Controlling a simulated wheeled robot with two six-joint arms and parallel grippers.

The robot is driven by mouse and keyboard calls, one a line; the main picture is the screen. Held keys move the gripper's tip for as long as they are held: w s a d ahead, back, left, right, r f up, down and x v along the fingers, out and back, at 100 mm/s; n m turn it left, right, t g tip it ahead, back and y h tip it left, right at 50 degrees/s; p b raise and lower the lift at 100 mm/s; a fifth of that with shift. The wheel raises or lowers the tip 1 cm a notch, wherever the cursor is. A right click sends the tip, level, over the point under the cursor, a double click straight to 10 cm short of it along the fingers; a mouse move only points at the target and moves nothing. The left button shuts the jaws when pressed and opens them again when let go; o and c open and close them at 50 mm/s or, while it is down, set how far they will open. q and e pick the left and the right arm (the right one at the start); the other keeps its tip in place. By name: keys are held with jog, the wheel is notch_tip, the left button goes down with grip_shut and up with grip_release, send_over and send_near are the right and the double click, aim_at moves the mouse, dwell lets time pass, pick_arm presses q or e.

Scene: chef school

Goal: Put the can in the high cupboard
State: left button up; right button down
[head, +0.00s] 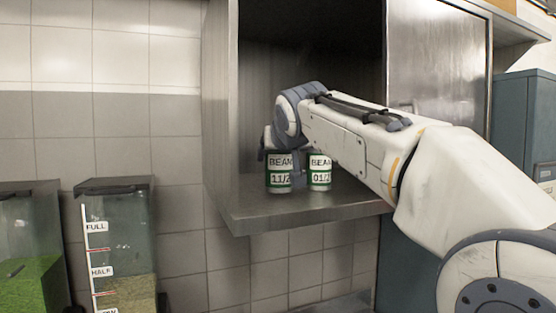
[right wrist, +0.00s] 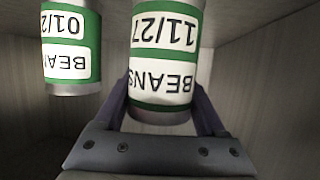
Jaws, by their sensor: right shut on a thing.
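A green and white bean can marked 11/27 (right wrist: 165,60) is between the fingers of my right gripper (right wrist: 165,105), which is shut on it. In the head view this can (head: 279,172) is inside the open metal cupboard (head: 300,212), upright just over or on its floor; I cannot tell if it touches. A second bean can marked 01/2 (head: 319,171) stands to its right on the cupboard floor. It also shows at the upper left of the right wrist view (right wrist: 70,40). My right arm reaches in from the right and hides part of the cupboard. My left gripper is not in view.
The cupboard's left wall (head: 219,110) and front edge are close to the cans. A metal door panel (head: 440,80) is at the right. Clear containers with green (head: 30,285) and tan contents (head: 125,290) stand at the lower left.

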jog(key=shift+f, duration=0.15)
jog(key=shift+f, duration=0.15)
grip_release()
jog(key=b+v, duration=0.3)
jog(key=v, duration=0.9)
jog(key=shift+b, duration=0.3)
jog(key=shift+d, duration=0.1)
